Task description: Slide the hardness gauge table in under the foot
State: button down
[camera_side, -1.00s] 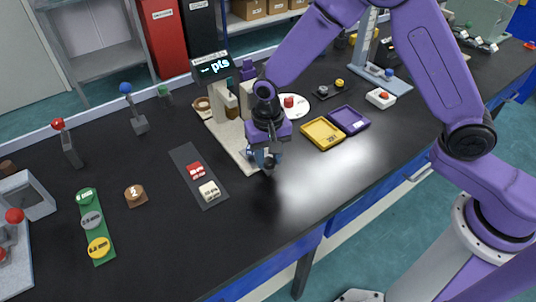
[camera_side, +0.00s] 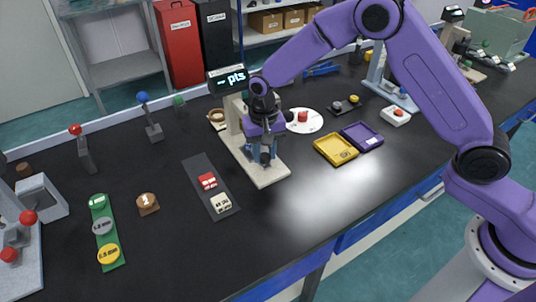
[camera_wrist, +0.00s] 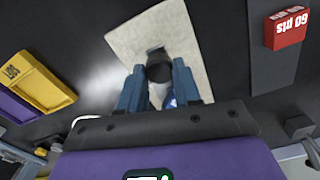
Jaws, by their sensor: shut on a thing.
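The hardness gauge stands mid-left in the side view, with a display (camera_side: 228,78) reading "-- pts" and a long beige base (camera_side: 268,178). My gripper (camera_side: 264,155) is over the base, in front of the gauge's upright. In the wrist view my gripper (camera_wrist: 160,88) is shut on a dark round knob (camera_wrist: 160,68), which I take to be the sliding table's handle. The beige base (camera_wrist: 195,55) lies beneath it. The foot and most of the table are hidden behind my gripper, so I cannot tell how they line up.
A dark strip with a red block (camera_side: 207,181) and a white block (camera_side: 221,204) lies left of the base. A yellow tray (camera_side: 322,145) and a purple tray (camera_side: 375,142) lie to the right. A white plate (camera_side: 312,126) is behind. The front bench is clear.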

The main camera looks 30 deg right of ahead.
jog(key=c, duration=0.8)
grip_release()
notch_tip(320, 180, up, 18)
jog(key=shift+f, duration=0.25)
